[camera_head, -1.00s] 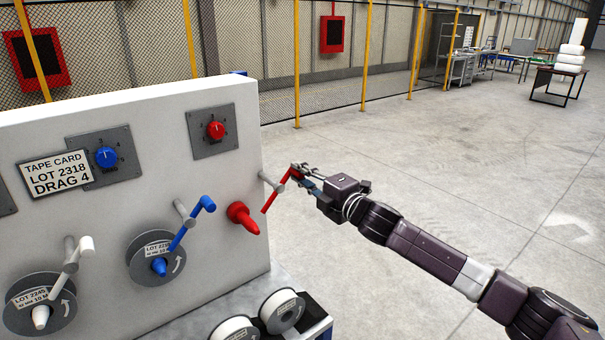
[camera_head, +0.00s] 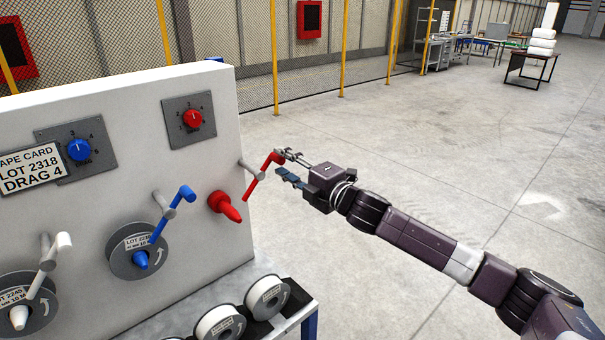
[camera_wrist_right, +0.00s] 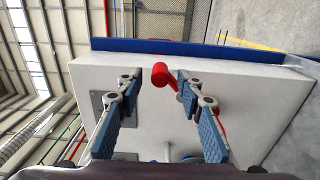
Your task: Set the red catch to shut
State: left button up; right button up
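The red catch (camera_head: 263,176) is a slim lever on a grey peg at the right end of the white panel (camera_head: 215,100). It slants, upper end to the right, lower end near the red cone (camera_head: 225,206). My right gripper (camera_head: 281,164) is open around or just beside its upper end. In the right wrist view the red knob (camera_wrist_right: 160,74) shows between the spread fingertips of the right gripper (camera_wrist_right: 157,86), nearer the right finger; I cannot tell whether they touch. My left gripper is not in view.
The panel also carries a red dial (camera_head: 192,118), a blue dial (camera_head: 79,150), a blue crank (camera_head: 172,212) and a white crank (camera_head: 50,265). Spare spools (camera_head: 267,297) sit in a rack below.

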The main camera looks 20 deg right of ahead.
jog(key=v, duration=0.9)
jog(key=shift+s, duration=0.35)
jog(key=shift+d+r, duration=0.1)
jog(key=w+d+f+m+g+h+b, duration=0.15)
jog(key=d+f+m, duration=0.25)
jog(key=f, duration=0.9)
jog(key=d+f+m+g+h, duration=0.1)
jog(key=d+f+m+h, duration=0.3)
jog(key=f, duration=1)
jog(key=s+d+f+m+g+h+b, duration=0.1)
jog(key=s+f+m+g, duration=0.1)
jog(key=s+f, duration=0.65)
jog(key=s+f+m+g, duration=0.2)
jog(key=s+f, duration=0.2)
jog(key=f, duration=1)
jog(key=s+d+f+m+g+h+b, duration=0.1)
jog(key=s+f+m+g, duration=0.15)
jog(key=s+f, duration=0.6)
jog(key=s+a+f+m+g, duration=0.1)
jog(key=s+a+f+g, duration=0.1)
jog(key=s+a+f, duration=0.2)
jog(key=s+a+f+m+g+y+b, duration=0.1)
jog(key=s+a+f, duration=0.3)
jog(key=s+f, duration=0.7)
jog(key=s+a+f+m+g, duration=0.3)
jog(key=s+f, duration=0.5)
jog(key=s, duration=1.4)
jog(key=shift+s+a+g+b, duration=0.3)
jog(key=shift+a+g, duration=0.2)
jog(key=shift+a, duration=0.4)
